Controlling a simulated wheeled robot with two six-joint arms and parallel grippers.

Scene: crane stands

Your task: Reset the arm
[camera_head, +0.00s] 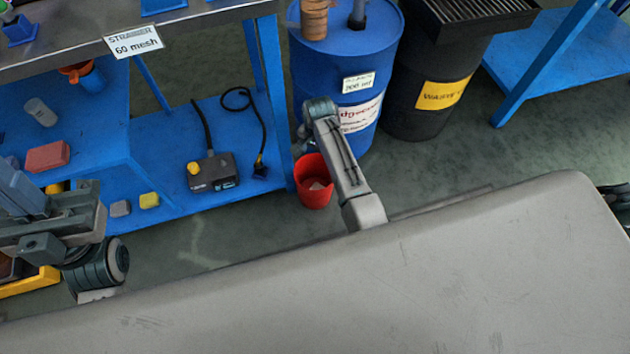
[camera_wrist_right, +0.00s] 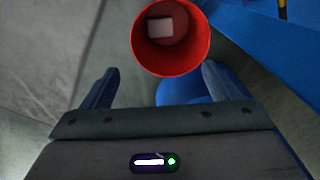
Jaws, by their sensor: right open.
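My right gripper (camera_wrist_right: 160,70) is open and empty in the right wrist view, its two dark fingers wide apart. Beyond the fingertips is a red bucket (camera_wrist_right: 182,62) with a pale piece inside. In the head view my right arm (camera_head: 345,165) reaches up from the bottom, its far joint (camera_head: 320,108) in front of the blue drum; the right fingers are not clear there. My left arm (camera_head: 60,225) comes in from the left edge; its fingers cannot be made out clearly.
The red bucket (camera_head: 312,187) stands on the floor beside the blue shelf (camera_head: 175,200). A blue drum (camera_head: 325,65) and a black waste drum (camera_head: 410,110) stand behind. A black control box (camera_head: 212,172) sits on the shelf. Open floor (camera_head: 540,150) lies to the right.

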